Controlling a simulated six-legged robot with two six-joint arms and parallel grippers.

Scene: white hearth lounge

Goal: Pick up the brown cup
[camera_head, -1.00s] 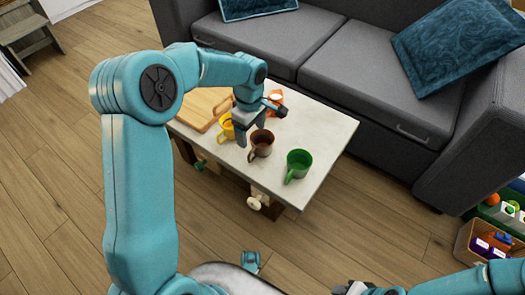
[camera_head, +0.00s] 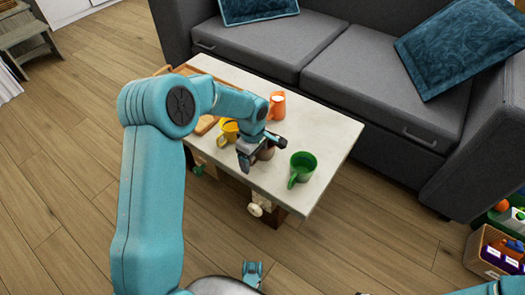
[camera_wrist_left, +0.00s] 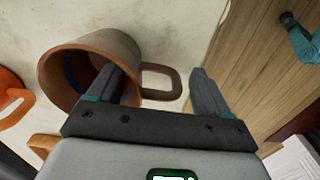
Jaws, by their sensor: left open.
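The brown cup (camera_head: 267,153) stands on the low white-topped table, mostly hidden behind my left gripper (camera_head: 259,152) in the head view. The left wrist view shows the brown cup (camera_wrist_left: 118,47) close up, with its open mouth to the left and its loop handle to the right. My left gripper (camera_wrist_left: 156,82) is open there. One finger overlaps the cup's mouth and the other is to the right of the handle, so the handle lies between them. I cannot tell whether either finger touches the cup.
A green cup (camera_head: 302,165) stands to the right of the brown cup. A yellow cup (camera_head: 228,130) stands close on its left and an orange mug (camera_head: 277,106) behind. The table (camera_head: 330,127) is bare at right. A grey sofa (camera_head: 340,70) stands behind.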

